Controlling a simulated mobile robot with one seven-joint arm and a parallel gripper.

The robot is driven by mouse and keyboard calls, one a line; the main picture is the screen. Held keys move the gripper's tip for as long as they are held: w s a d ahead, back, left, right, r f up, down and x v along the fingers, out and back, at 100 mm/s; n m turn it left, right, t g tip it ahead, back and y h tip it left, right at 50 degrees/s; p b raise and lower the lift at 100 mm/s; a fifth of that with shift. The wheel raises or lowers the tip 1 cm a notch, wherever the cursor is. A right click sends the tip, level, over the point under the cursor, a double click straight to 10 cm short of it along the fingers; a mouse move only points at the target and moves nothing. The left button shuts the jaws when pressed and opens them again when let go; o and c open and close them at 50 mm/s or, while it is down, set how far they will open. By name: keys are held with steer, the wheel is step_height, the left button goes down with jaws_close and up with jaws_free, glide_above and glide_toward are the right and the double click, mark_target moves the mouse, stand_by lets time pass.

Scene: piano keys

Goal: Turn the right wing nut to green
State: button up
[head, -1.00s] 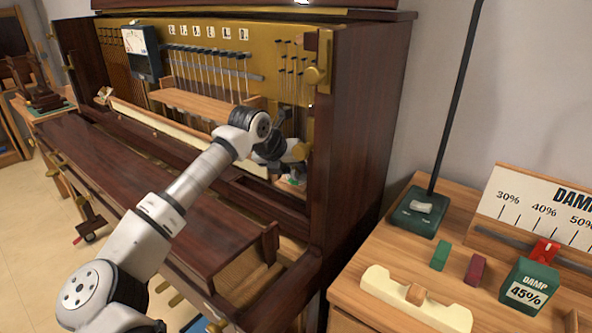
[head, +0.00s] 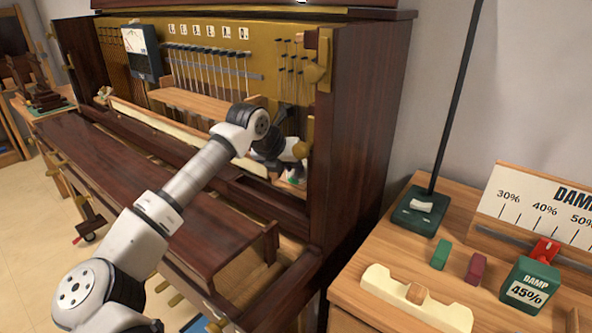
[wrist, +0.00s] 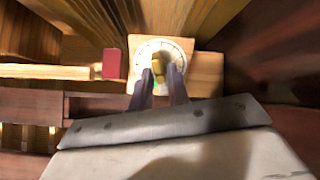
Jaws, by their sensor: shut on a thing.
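In the wrist view, a brass wing nut (wrist: 158,66) stands at the middle of a white round dial (wrist: 147,52) on a pale wooden block. My gripper (wrist: 161,78) is shut on the wing nut, one dark finger on each side of it. A little green shows on the dial beside the fingers, but they hide much of its lower part. Which mark the nut points to cannot be told. In the head view my arm reaches into the right end of the piano, and my gripper (head: 291,172) is small and partly hidden there.
A red-ended wooden bar (wrist: 112,63) lies just left of the dial. The piano's right side wall (head: 350,150) stands close to my wrist. A side bench (head: 385,285) holds a DAMP block (head: 528,287), a lamp base and small blocks.

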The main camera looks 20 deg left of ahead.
steer(key=shift+m, duration=0.6)
steer(key=shift+m+b, duration=0.3)
steer(key=shift+m, duration=0.3)
steer(key=o, duration=0.9)
steer(key=shift+m, duration=0.3)
